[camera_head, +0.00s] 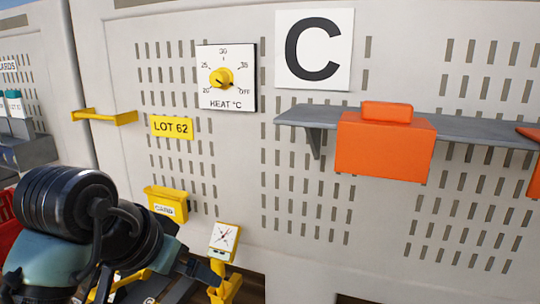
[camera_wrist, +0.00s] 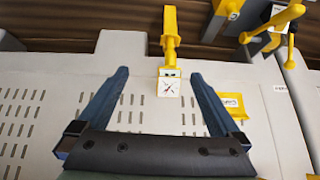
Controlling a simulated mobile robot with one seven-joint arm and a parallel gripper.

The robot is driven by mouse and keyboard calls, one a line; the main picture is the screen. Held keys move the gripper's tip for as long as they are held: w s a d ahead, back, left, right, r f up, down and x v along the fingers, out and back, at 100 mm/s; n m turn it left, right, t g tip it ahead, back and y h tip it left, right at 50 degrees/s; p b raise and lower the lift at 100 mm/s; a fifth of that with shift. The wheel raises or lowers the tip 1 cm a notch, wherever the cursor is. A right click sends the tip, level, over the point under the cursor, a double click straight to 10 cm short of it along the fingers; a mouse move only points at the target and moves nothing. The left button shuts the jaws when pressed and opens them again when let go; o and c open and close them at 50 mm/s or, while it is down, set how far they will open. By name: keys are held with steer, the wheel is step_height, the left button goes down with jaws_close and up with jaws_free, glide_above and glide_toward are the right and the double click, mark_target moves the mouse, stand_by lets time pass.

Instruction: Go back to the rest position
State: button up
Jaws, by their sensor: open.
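My gripper (camera_wrist: 158,95) is open in the wrist view, its two dark blue fingers spread wide with nothing between them. Beyond the fingers is a white dial gauge (camera_wrist: 169,86) on a yellow post (camera_wrist: 171,38). In the head view my dark arm fills the lower left, with the gripper end pointing right toward the gauge (camera_head: 224,237). The wrist view does not make clear whether the fingers touch the gauge; it looks apart from them.
The perforated grey wall holds a heat dial (camera_head: 222,78), a LOT 62 sign (camera_head: 172,127), a yellow card box (camera_head: 167,203) and a yellow bracket (camera_head: 104,116). A grey shelf (camera_head: 470,130) with an orange box (camera_head: 384,146) juts out at right. The wall below the shelf is clear.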

steer(key=w+d+r+n+t, duration=0.1)
steer(key=w+d+r+t, duration=0.1)
steer(key=d+t, duration=0.35)
steer(key=w+d+r+n+t, duration=0.1)
steer(key=w+d+r+t, duration=0.2)
steer(key=d, duration=0.5)
steer(key=s+r+n+t+y, duration=0.1)
steer(key=s+r+t, duration=0.5)
steer(key=r, duration=0.7)
steer(key=s+r+n+t+y, duration=0.1)
steer(key=s+r+t, duration=0.5)
steer(key=s+r, duration=0.4)
step_height(320, 180, up, 4)
steer(key=shift+a+f, duration=0.15)
steer(key=shift+a, duration=0.05)
steer(key=shift+s, duration=0.1)
